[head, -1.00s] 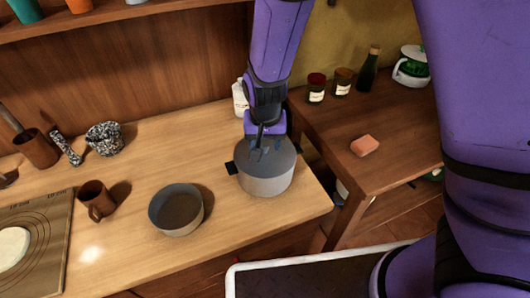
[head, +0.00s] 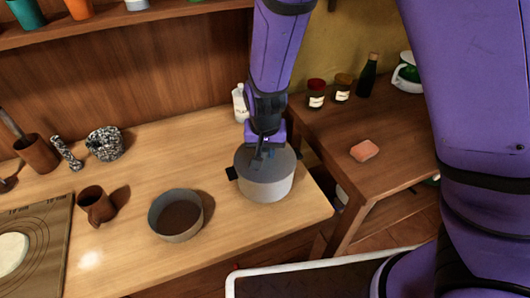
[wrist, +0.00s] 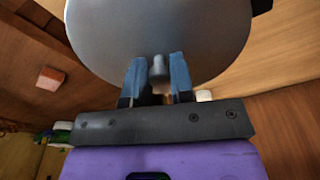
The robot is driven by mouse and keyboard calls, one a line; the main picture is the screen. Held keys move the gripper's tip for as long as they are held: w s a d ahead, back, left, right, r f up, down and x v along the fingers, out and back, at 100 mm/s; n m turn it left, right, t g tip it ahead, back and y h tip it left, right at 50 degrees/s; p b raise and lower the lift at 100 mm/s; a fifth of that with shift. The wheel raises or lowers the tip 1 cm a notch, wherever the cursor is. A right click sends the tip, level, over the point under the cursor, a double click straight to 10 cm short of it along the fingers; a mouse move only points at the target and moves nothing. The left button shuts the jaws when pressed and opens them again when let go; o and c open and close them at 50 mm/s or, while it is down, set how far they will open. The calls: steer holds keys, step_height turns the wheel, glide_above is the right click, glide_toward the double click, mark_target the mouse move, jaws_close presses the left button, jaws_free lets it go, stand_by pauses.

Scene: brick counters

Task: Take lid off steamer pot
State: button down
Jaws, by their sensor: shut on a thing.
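The steamer pot (head: 268,187) is a grey pot with dark side handles, upright near the right end of the wooden counter. Its grey lid (head: 282,160) sits on top, and no gap between lid and pot can be made out. My gripper (head: 264,150) points down over the middle of the lid. In the wrist view the blue fingers (wrist: 158,78) are on both sides of the lid's small knob (wrist: 158,68) and are shut on it. The lid (wrist: 155,25) fills the top of that view.
A round open pan (head: 175,215) stands left of the pot, with a brown mug (head: 96,203) further left. A white bottle (head: 239,103) stands behind the pot. A lower side table (head: 400,145) at right holds a pink block (head: 365,150). Counter in front of the pot is clear.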

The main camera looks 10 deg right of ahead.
steer(key=shift+r, duration=0.65)
step_height(320, 180, up, 2)
steer(key=shift+r, duration=0.25)
steer(key=s+a, duration=0.2)
steer(key=s, duration=0.5)
steer(key=s+a+r, duration=0.1)
steer(key=s+a, duration=0.2)
steer(key=s, duration=0.5)
steer(key=shift+a, duration=0.2)
